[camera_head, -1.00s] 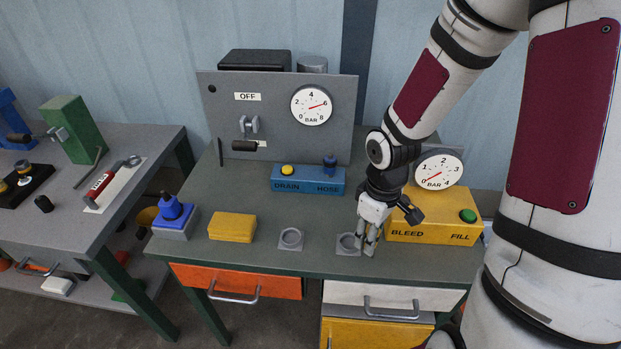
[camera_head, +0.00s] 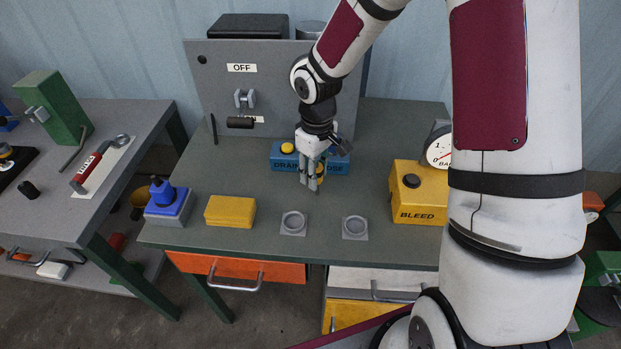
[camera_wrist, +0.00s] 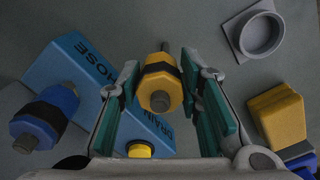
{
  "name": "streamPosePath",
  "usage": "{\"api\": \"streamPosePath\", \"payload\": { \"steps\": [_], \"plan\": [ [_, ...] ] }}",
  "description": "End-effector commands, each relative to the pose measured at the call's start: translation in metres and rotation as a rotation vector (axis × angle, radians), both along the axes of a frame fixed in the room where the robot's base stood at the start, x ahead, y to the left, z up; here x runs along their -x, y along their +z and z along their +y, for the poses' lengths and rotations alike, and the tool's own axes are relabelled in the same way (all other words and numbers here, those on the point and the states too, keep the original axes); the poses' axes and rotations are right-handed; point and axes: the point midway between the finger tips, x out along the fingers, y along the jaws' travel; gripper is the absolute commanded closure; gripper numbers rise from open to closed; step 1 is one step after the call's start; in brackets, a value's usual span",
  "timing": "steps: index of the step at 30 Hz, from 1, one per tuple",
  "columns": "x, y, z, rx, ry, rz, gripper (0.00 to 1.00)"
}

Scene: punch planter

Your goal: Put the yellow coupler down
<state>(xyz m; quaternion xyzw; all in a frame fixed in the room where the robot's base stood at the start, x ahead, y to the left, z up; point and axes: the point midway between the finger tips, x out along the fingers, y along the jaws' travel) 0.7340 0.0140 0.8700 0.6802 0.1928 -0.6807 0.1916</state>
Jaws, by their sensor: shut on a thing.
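My gripper (camera_head: 312,182) is in front of the blue DRAIN/HOSE box (camera_head: 340,166), above the bench. In the wrist view, its fingers (camera_wrist: 160,105) are shut on the yellow coupler (camera_wrist: 160,97), which has a dark band and a grey stem. In the head view the coupler (camera_head: 320,170) is mostly covered by the fingers. Two square grey holders with round rims, a left one (camera_head: 293,234) and a right one (camera_head: 355,237), stand empty near the bench's front edge. A blue coupler (camera_wrist: 38,121) with a black band shows left of the fingers in the wrist view.
A yellow block (camera_head: 230,211) and a blue-topped grey block (camera_head: 168,205) stand at the bench's left. The yellow BLEED box (camera_head: 419,196) stands right. A grey panel (camera_head: 270,75) with a lever rises behind. Bare bench lies between my gripper and the holders.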

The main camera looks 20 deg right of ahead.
Motion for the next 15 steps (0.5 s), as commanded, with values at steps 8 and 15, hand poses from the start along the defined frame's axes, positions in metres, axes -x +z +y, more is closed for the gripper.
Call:
{"api": "streamPosePath", "payload": {
  "steps": [8,15],
  "plan": [
    [-0.013,-0.007,0.009,0.0,0.0,0.002,1.0],
    [-0.013,-0.036,0.009,0.0,0.0,0.002,1.0]
  ]
}}
